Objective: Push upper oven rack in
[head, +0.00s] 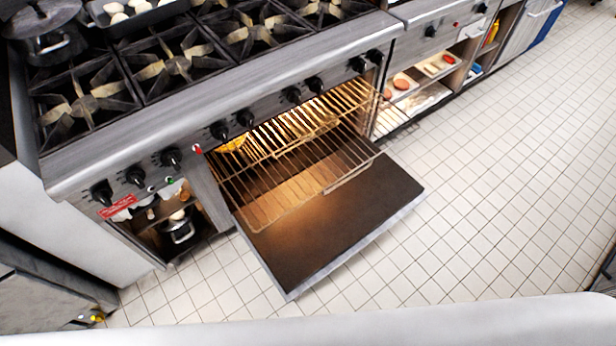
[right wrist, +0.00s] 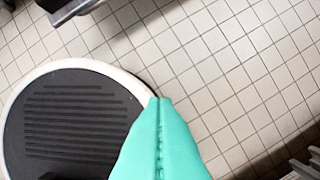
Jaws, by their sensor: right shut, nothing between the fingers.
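The oven's (head: 205,140) door (head: 345,215) is folded down and open in the head view. Wire racks stick out of the lit opening over the door. The upper oven rack (head: 300,130) shows as bright thin bars; its bars overlap those below, so its exact front edge is hard to tell. No gripper is near the racks in the head view. My right gripper (right wrist: 160,100), with teal fingers, shows in the right wrist view, shut and empty above the floor. My left gripper is not in view.
Burners (head: 175,65) and a row of knobs (head: 245,118) lie above the opening. Open shelves with food (head: 400,83) stand to the right, and a cubby with a pot (head: 178,228) to the left. The tiled floor (head: 480,200) right of the door is clear.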

